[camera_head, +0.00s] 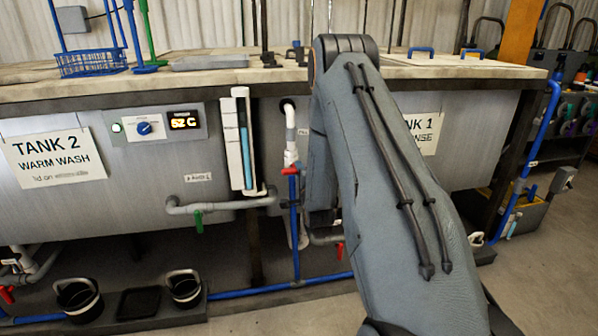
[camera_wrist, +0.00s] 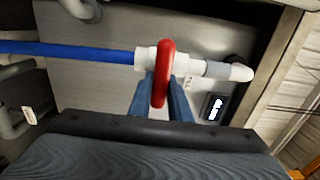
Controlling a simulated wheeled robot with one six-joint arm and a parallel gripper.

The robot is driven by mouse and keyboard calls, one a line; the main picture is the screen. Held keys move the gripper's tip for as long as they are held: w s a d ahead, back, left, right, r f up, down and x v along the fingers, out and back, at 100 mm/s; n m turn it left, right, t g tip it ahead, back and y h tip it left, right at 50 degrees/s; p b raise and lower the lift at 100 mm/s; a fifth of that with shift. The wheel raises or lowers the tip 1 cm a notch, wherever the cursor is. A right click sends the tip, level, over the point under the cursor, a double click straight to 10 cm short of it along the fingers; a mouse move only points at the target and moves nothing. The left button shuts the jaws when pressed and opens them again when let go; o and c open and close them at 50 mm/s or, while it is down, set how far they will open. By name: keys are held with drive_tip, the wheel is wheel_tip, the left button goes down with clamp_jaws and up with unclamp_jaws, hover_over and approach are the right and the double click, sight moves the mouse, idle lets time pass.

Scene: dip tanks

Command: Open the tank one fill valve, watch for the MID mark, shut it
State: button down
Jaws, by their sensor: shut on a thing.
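In the wrist view, a red valve handle (camera_wrist: 163,75) stands across a white fitting on the blue pipe (camera_wrist: 85,51). My gripper (camera_wrist: 162,82) has a blue finger on each side of the handle and is shut on it. In the head view, a red handle (camera_head: 291,171) shows on the upright blue pipe, just left of my arm; the gripper is hidden there. The tank 1 sign (camera_head: 424,132) is partly covered by my arm. A sight gauge (camera_head: 243,140) with a blue column stands left of the pipe. I cannot make out a MID mark.
Tank 2 (camera_head: 120,205) stands at the left, with a display and a green-handled valve (camera_head: 198,221) below. Another red handle (camera_head: 340,251) sits low beside my arm.

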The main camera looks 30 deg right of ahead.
idle(0.4)
drive_tip(key=c, duration=1.6)
unclamp_jaws()
drive_tip(key=shift+c, duration=0.2)
drive_tip(key=shift+s, duration=0.1)
drive_tip(key=v, duration=0.7)
drive_tip(key=shift+s, duration=0.3)
drive_tip(key=shift+a, duration=0.2)
